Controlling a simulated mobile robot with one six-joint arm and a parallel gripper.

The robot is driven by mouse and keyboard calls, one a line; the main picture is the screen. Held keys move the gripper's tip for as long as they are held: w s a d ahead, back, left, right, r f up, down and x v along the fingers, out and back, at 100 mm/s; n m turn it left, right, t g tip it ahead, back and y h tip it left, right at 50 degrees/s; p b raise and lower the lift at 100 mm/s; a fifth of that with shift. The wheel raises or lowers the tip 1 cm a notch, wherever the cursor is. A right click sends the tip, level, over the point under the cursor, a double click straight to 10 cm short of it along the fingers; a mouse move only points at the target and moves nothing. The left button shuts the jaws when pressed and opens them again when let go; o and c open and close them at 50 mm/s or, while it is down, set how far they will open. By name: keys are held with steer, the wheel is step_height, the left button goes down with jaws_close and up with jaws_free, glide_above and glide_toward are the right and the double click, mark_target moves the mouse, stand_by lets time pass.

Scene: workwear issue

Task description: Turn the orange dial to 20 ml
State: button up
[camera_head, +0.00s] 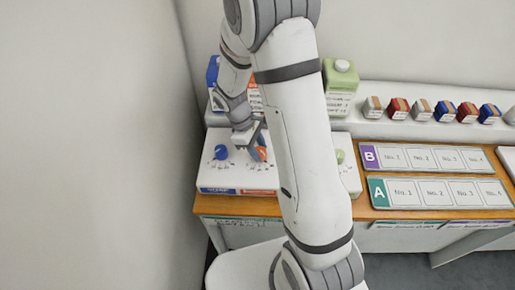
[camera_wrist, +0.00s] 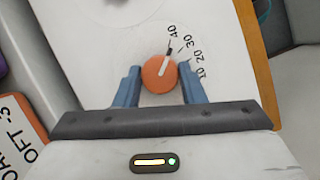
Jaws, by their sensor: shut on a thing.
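The orange dial (camera_wrist: 158,75) is a round knob with a white pointer line, set on a white panel with a printed scale marked 10, 20, 30 and 40. In the wrist view the line points up and slightly right, toward the 30 to 40 end; the exact mark is hard to tell. My gripper (camera_wrist: 160,80) is shut on the dial, one blue finger on each side. In the head view the orange dial (camera_head: 262,154) is partly hidden by my arm, and my gripper (camera_head: 250,138) is at it from above.
A blue dial (camera_head: 221,153) sits left of the orange one, and a green dial (camera_head: 340,156) to the right.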

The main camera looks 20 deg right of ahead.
steer(key=m, duration=0.2)
steer(key=m+g+y+b, duration=0.1)
steer(key=m, duration=0.2)
steer(key=shift+w+d, duration=0.15)
steer(key=shift+m+g+y+b, duration=0.3)
steer(key=shift+m+y+b, duration=0.45)
steer(key=shift+m, duration=1.15)
steer(key=o, duration=1)
steer(key=shift+r, duration=0.1)
steer(key=b+v, duration=0.1)
steer(key=v, duration=0.6)
steer(key=shift+w+d+r, duration=0.15)
steer(key=shift+w+r, duration=0.05)
steer(key=shift+r, duration=0.1)
